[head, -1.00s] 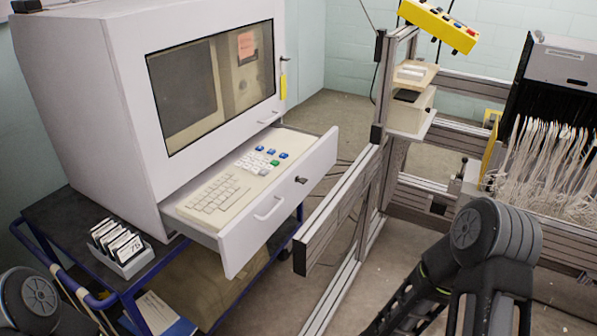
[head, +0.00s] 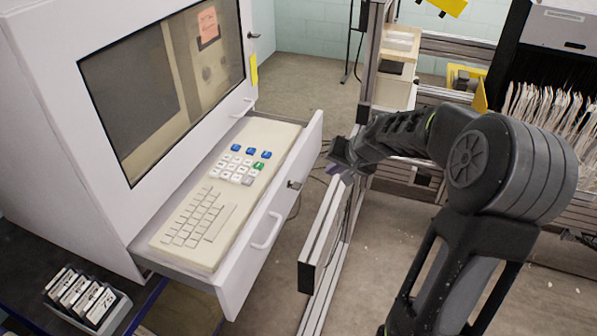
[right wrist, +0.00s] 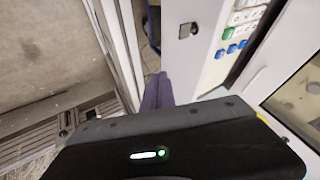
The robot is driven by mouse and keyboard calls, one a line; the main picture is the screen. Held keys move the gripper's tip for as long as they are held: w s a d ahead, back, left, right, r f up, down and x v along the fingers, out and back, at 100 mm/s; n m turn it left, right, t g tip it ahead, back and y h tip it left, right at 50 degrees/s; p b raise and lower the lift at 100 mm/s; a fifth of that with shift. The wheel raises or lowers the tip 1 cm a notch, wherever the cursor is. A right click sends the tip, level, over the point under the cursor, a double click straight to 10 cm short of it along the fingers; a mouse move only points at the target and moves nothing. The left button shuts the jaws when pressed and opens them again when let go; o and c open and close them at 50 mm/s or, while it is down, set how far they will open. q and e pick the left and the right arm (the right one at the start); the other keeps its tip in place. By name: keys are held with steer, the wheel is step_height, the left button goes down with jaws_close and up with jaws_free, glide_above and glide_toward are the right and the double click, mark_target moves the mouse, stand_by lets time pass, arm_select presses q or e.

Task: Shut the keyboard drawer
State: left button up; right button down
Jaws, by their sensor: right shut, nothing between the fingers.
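The keyboard drawer (head: 265,240) of the white cabinet is pulled out. A keyboard (head: 215,200) with blue and green keys lies in it. The drawer front has a white handle (head: 268,232) and a small lock (head: 295,184). My right gripper (head: 335,165) is shut and empty, just right of the drawer front's far end, apparently apart from it. In the right wrist view the purplish fingertips (right wrist: 156,92) point at the gap beside the drawer front (right wrist: 192,60). My left gripper is not in view.
The cabinet's screen (head: 165,85) is above the drawer. A metal frame post (head: 325,235) stands close to the right of the drawer. A holder with cards (head: 85,300) sits on the cart at lower left.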

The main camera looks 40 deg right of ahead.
steer(key=p, duration=0.3)
glide_toward(299, 179)
steer(key=x, duration=0.4)
steer(key=shift+w+f, duration=0.15)
steer(key=shift+f, duration=0.05)
stand_by(0.4)
